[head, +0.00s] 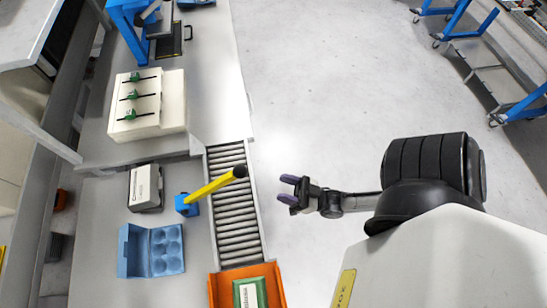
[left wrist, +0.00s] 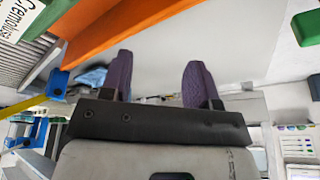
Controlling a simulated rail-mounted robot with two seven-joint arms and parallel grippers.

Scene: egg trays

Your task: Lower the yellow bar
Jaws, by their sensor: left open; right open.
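The yellow bar (head: 210,187) runs from a small blue mount (head: 187,205) beside the roller conveyor to a black knob (head: 240,171), which shows over the rollers. The bar looks tilted up, but its exact angle is hard to judge. A yellow strip that looks like the bar (left wrist: 24,107) shows at the left edge of the left wrist view. My right gripper (head: 288,189) is open and empty, to the right of the knob and apart from it. My left gripper (left wrist: 160,82) is open with nothing between its purple fingers; it is outside the head view.
The roller conveyor (head: 235,222) leads down to an orange crate (head: 222,290) holding a green-and-white box (head: 250,293). A blue egg tray (head: 135,259) and a white box (head: 146,188) lie left of the bar. The floor (head: 310,90) right of the conveyor is clear.

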